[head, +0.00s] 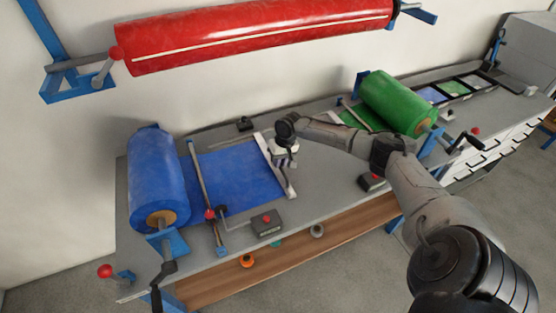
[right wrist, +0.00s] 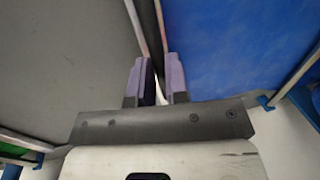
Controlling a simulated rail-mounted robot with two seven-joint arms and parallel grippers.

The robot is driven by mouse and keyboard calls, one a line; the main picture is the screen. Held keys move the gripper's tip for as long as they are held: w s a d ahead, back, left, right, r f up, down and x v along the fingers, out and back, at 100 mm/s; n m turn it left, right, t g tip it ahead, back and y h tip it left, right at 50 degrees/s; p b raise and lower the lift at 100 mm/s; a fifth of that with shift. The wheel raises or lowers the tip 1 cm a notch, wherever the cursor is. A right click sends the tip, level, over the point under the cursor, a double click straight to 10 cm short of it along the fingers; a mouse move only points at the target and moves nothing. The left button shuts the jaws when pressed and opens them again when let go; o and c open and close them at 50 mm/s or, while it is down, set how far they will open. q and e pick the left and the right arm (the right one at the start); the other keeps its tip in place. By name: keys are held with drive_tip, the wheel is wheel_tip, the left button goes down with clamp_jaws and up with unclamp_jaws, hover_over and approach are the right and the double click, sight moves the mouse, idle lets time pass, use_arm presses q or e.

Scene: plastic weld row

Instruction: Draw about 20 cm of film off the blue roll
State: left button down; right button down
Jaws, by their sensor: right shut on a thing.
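The blue roll (head: 156,180) sits in its holder at the left end of the grey bench. Its blue film (head: 238,178) lies flat on the bench, running right under a thin cross bar (head: 200,180) to a pale strip (head: 272,162) along its right edge. My right gripper (head: 284,158) is down at that strip. In the right wrist view its fingers (right wrist: 156,82) are shut on the film's edge strip, with blue film (right wrist: 225,45) on one side and grey bench top on the other. The fingers hide the exact grip. My left gripper is not in view.
A green roll (head: 395,101) stands farther right on the bench, and a red roll (head: 255,30) hangs on the wall. A small box with a red button (head: 267,222) sits at the front edge.

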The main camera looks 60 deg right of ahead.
drive_tip(key=shift+d, duration=0.1)
drive_tip(key=c, duration=1.2)
unclamp_jaws()
drive_tip(key=shift+s, duration=0.15)
drive_tip(key=shift+o, duration=0.4)
wheel_tip(320, 180, up, 14)
drive_tip(key=s+d+p, duration=0.1)
drive_tip(key=d+p, duration=0.1)
drive_tip(key=shift+s+f, duration=0.2)
drive_tip(key=shift+s, duration=0.05)
